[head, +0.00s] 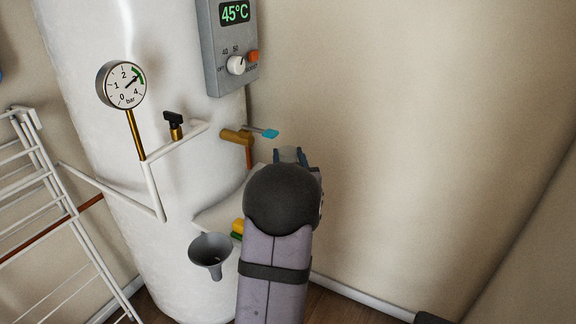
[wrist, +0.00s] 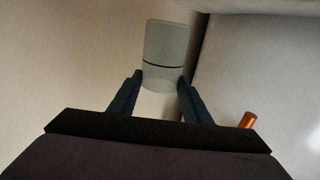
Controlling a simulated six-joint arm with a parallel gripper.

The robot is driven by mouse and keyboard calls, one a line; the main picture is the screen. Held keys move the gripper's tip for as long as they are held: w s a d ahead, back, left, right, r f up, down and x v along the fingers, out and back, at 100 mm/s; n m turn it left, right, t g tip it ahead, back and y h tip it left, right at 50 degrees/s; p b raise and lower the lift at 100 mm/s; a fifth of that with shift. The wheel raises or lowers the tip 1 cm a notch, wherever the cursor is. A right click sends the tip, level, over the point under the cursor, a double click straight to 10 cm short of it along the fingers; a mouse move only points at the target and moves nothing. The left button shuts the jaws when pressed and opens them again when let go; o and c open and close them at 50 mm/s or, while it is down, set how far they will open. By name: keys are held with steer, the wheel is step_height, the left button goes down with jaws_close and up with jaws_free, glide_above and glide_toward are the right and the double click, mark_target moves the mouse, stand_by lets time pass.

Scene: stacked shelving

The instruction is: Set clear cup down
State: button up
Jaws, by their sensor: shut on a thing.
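The clear cup (wrist: 166,45) is a pale grey, see-through cup with a thin dark line around it, seen in the wrist view. My gripper (wrist: 160,82) is shut on it, with one dark finger on each side of its near end. In the head view only a small bit of the cup (head: 288,154) shows beyond my gripper (head: 290,158), in front of the beige wall. My own arm hides most of the gripper there. I see no surface touching the cup.
A white tank (head: 185,75) stands behind, with a gauge (head: 122,84), a control box (head: 228,50) and a brass valve with blue lever (head: 237,136). A pale ledge (head: 213,216), yellow-green sponge (head: 237,228) and grey funnel (head: 210,250) are left of my arm. A drying rack (head: 35,170) stands left.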

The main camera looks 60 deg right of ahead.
steer(key=shift+w+d, duration=0.15)
steer(key=shift+d, duration=0.05)
steer(key=shift+w+d+f, duration=0.15)
steer(key=shift+f, duration=0.15)
steer(key=shift+f+b, duration=0.4)
steer(key=shift+f, duration=1.05)
steer(key=shift+f, duration=0.1)
steer(key=shift+f, duration=0.15)
steer(key=o, duration=1.1)
steer(key=shift+c, duration=0.2)
steer(key=shift+r, duration=0.3)
steer(key=v, duration=1.2)
